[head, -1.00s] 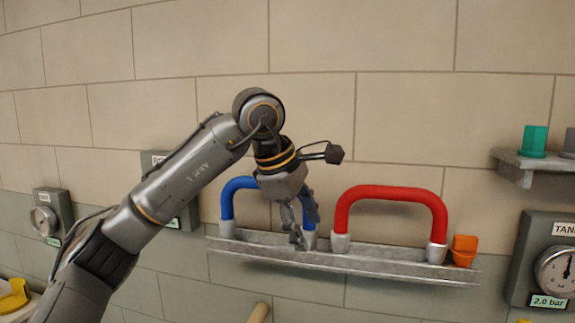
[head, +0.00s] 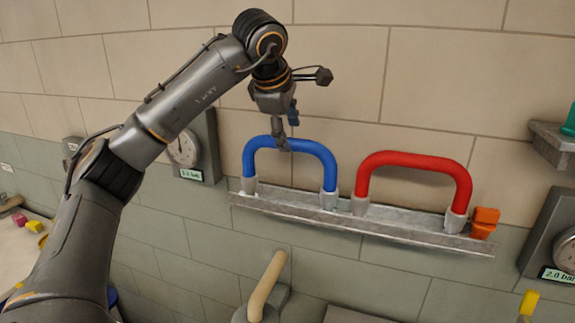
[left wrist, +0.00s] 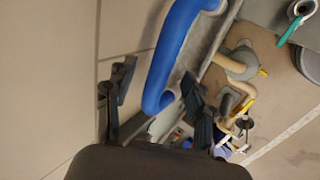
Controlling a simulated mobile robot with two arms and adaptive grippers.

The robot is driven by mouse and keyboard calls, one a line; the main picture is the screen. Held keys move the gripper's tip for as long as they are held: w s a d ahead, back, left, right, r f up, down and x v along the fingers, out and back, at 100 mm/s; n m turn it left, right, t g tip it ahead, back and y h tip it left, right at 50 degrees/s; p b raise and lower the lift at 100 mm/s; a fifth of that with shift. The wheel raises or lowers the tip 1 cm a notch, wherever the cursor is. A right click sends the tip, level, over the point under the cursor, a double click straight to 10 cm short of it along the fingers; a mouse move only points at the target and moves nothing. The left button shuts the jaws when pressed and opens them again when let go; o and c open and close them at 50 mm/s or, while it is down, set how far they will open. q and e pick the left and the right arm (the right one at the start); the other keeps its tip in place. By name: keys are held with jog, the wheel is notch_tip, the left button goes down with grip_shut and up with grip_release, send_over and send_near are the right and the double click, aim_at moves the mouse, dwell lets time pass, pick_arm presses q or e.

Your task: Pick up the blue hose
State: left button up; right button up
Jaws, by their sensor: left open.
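The blue hose (head: 312,149) is an arch with both ends in grey sockets on a metal wall shelf (head: 290,207). My left gripper (head: 286,131) is over the top of the arch with its fingers pointing down, open. In the left wrist view, the blue hose (left wrist: 172,55) runs between the two spread fingers, nearer the right one. I cannot tell whether either finger touches it. The near fingers cover a small part of the arch's top in the head view. My right gripper does not show.
A red hose (head: 415,160) arches close to the right of the blue one on the same shelf. Orange blocks (head: 484,222) sit at the shelf's right end. A gauge (head: 186,148) is on the wall at left. A tan handle (head: 268,285) stands below. The wall above is clear.

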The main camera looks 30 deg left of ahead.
aim_at(290, 140)
pick_arm(q)
jog(key=p+x, duration=0.2)
jog(key=x, duration=0.2)
jog(key=shift+a+f, duration=0.15)
jog(key=shift+f, duration=0.35)
jog(key=shift+r, duration=0.1)
jog(key=c, duration=0.3)
grip_shut()
